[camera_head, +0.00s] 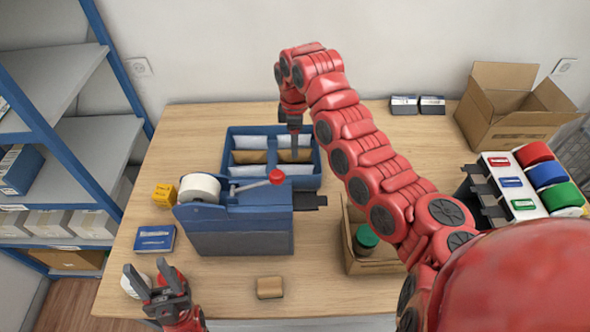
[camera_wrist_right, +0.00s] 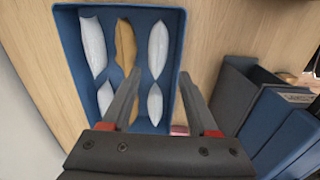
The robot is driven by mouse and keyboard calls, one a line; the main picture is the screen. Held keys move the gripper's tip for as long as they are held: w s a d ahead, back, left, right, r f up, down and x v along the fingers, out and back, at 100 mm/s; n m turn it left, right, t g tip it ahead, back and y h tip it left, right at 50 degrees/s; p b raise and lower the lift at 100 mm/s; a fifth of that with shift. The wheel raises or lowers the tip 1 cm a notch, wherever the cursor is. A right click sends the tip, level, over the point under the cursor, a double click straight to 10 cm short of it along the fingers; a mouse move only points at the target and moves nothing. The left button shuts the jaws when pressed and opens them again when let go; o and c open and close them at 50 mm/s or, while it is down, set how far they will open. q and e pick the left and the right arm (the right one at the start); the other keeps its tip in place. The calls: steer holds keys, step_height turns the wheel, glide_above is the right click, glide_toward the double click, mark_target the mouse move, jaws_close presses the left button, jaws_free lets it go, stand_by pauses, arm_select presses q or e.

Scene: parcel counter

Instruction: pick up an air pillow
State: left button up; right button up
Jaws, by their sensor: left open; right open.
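A blue divided tray (camera_head: 316,165) stands on the table. It holds puffy white pillows (camera_head: 245,142) and brown ones (camera_head: 250,157) in rows. In the right wrist view the tray (camera_wrist_right: 66,45) has white pillows (camera_wrist_right: 93,42) in its left and right columns and brown ones (camera_wrist_right: 125,45) in the middle. My right gripper (camera_head: 294,130) is open over the tray's right part. In its wrist view the open fingers (camera_wrist_right: 161,80) straddle a white pillow (camera_wrist_right: 154,103); contact cannot be told. My left gripper (camera_head: 147,280) is open and empty at the front left edge.
A blue tape machine (camera_head: 240,235) with a red-knobbed lever stands just in front of the tray. An open carton (camera_head: 375,262) sits under my right arm. A larger carton (camera_head: 510,110) and tape rolls (camera_head: 550,175) are at the right. The back left table is clear.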

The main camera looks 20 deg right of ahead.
mark_target(296, 165)
step_height(296, 165, down, 7)
steer(key=shift+p, duration=0.35)
steer(key=shift+d+f, duration=0.1)
steer(key=shift+f, duration=0.05)
steer(key=f+p, duration=0.3)
steer(key=f, duration=0.1)
steer(key=shift+w+d, duration=0.1)
steer(key=shift+d, duration=0.15)
steer(key=shift+f, duration=0.55)
jaws_close()
steer(key=shift+r, duration=0.1)
